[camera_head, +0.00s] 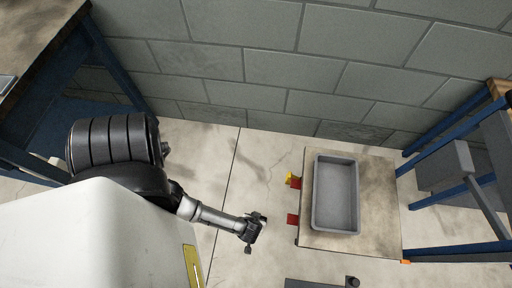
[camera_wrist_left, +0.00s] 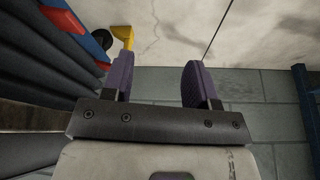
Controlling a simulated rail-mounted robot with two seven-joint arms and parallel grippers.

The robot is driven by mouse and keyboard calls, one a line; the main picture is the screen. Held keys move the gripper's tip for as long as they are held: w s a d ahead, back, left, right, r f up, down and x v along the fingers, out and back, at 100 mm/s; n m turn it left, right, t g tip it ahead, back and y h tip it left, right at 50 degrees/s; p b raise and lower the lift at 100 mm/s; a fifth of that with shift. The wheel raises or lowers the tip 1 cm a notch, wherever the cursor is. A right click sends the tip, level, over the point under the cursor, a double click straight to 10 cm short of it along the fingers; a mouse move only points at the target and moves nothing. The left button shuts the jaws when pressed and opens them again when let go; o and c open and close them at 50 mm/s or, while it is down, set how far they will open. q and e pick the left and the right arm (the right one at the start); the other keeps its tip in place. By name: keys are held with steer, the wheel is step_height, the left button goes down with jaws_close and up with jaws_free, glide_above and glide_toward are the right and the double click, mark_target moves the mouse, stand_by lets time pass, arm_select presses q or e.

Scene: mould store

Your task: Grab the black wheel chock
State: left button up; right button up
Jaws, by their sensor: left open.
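I cannot make out a black wheel chock for certain in either view. My left gripper (camera_head: 256,229) is low over the concrete floor in the head view, left of a platform with a grey tray. In the left wrist view the gripper (camera_wrist_left: 160,82) has its two purple fingers apart, with nothing between them. A black round part (camera_wrist_left: 103,38) shows left of the fingers, beside a yellow piece (camera_wrist_left: 124,34) and red and blue parts; I cannot tell what it belongs to. My right gripper is not in view.
Blue-framed tables stand at left (camera_head: 112,72) and right (camera_head: 455,185). A dark object (camera_head: 312,283) is cut off below. A block wall closes the back.

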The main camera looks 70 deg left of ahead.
arm_select(q)
steer(key=shift+n+y, duration=0.4)
steer(key=shift+n, duration=0.4)
steer(key=s+b+x, duration=0.1)
steer(key=b+x, duration=0.3)
steer(key=x, duration=0.2)
steer(key=s+d+f+b+x, duration=0.1)
steer(key=b+x, duration=0.3)
steer(key=x, duration=0.3)
steer(key=s+d+b+x, duration=0.1)
steer(key=b+x, duration=0.3)
steer(key=x, duration=0.3)
steer(key=shift+s+d+f, duration=0.1)
steer(key=shift+s+f, duration=0.25)
steer(key=shift+b+x, duration=0.75)
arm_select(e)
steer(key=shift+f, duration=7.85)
arm_select(q)
steer(key=b+x, duration=0.3)
steer(key=x, duration=0.1)
steer(key=shift+f+b, duration=0.1)
steer(key=shift+b, duration=0.25)
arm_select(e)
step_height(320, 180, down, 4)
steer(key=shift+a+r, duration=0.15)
arm_select(q)
steer(key=shift+c, duration=0.4)
